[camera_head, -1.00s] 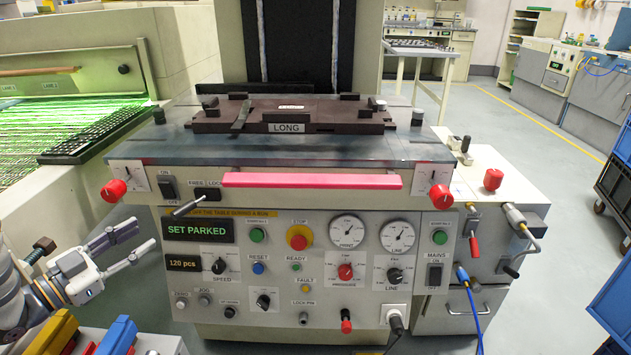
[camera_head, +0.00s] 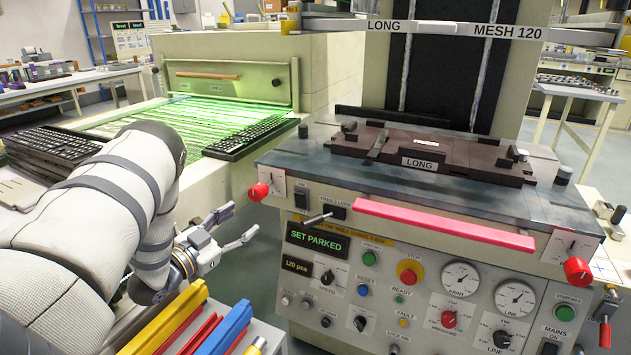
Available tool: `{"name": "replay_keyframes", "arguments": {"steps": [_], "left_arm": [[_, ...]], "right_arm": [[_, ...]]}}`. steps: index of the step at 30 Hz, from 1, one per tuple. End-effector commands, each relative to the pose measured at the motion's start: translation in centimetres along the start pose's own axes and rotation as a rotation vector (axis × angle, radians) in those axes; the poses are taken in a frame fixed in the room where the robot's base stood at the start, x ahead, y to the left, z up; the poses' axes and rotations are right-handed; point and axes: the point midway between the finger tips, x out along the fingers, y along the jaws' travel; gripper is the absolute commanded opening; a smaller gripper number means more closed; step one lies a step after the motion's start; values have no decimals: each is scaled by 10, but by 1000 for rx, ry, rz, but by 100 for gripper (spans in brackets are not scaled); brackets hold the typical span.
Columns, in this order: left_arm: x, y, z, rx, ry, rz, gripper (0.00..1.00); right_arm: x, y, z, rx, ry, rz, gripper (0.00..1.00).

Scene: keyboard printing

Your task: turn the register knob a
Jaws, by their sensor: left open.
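A red knob (camera_head: 259,191) sits on the left front corner of the printing machine's table, beside a small white scale plate (camera_head: 274,183). A second red knob (camera_head: 577,270) sits on the right front corner, by a similar plate (camera_head: 566,246). Their letters are too small to read, so I cannot tell which one is a. My left gripper (camera_head: 242,222) is open and empty, with its fingers pointing right. In the picture it is just below and left of the left red knob, apart from it. My right gripper is out of view.
A pink bar (camera_head: 455,238) runs along the table front. A small lever (camera_head: 318,218) sticks out near the left knob. Yellow, red and blue bars (camera_head: 225,330) lie below my left gripper. A lit conveyor (camera_head: 165,120) with dark keyboards (camera_head: 250,137) stands at the left.

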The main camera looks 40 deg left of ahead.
Motion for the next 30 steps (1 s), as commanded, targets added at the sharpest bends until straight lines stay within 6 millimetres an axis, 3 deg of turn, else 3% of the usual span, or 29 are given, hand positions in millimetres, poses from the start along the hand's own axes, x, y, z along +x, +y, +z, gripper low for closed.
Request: {"name": "replay_keyframes", "arguments": {"steps": [1, 5, 12, 18, 22, 29, 30], "left_arm": [[-5, -16, -18, 2, 0, -64, 55], [-2, -25, -8, 17, -34, -118, 55], [56, -29, 1, 20, -41, -112, 55], [95, -34, 2, 18, -41, -112, 55], [105, -35, 1, 17, -40, -113, 55], [107, -36, -1, 16, -39, -114, 55], [107, -36, -1, 16, -39, -114, 50]], "right_arm": [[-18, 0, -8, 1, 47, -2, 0], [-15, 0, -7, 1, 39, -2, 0], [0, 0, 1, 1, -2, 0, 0], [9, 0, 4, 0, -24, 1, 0], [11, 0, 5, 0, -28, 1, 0], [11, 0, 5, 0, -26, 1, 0], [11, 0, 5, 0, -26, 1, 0]]}}
